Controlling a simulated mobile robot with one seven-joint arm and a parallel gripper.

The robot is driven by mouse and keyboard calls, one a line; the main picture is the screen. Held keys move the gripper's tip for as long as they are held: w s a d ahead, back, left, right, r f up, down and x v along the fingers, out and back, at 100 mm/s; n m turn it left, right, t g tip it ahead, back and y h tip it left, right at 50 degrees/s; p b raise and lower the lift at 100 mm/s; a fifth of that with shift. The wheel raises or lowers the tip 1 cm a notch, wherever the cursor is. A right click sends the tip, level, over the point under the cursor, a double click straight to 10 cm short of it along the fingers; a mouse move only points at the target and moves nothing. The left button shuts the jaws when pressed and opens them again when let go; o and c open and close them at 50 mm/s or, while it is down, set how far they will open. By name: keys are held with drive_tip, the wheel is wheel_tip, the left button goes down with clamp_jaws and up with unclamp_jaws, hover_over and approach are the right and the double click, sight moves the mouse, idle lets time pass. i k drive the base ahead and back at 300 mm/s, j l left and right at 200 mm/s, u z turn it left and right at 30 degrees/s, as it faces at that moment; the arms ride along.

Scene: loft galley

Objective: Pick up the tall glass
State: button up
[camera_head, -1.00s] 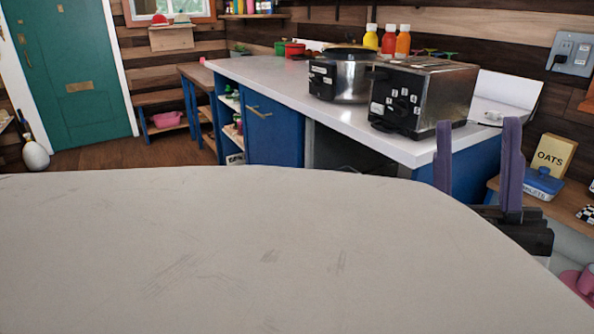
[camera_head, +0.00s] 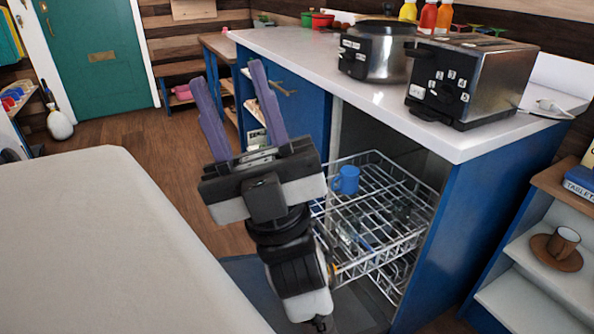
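My gripper (camera_head: 228,75) has two purple fingers pointing up, spread apart with nothing between them. It is open, left of the dishwasher rack and in front of the blue counter. The wire dish rack (camera_head: 405,240) is pulled out under the white counter. Clear glass-like shapes (camera_head: 352,238) lie in it; they are small and see-through, and I cannot tell which, if any, is the tall glass. A blue mug (camera_head: 346,180) stands in the rack at its far left. My arm hides part of the rack's left side.
A pale table (camera_head: 110,240) fills the lower left. A steel toaster (camera_head: 475,80) and a steel pot (camera_head: 380,52) stand on the white counter (camera_head: 440,135). A brown cup (camera_head: 564,242) on a saucer sits on shelves at right. Wooden floor (camera_head: 165,160) is open at left.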

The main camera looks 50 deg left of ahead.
sight(350, 229)
drive_tip(key=i+u, duration=0.15)
drive_tip(key=u, duration=0.2)
drive_tip(key=i+j+u, duration=0.1)
drive_tip(key=u, duration=0.25)
drive_tip(key=i+u, duration=0.2)
drive_tip(key=u, duration=0.2)
drive_tip(key=k+l+u, duration=0.15)
drive_tip(key=l, duration=0.15)
drive_tip(key=k+l+u, duration=0.1)
drive_tip(key=l, duration=0.2)
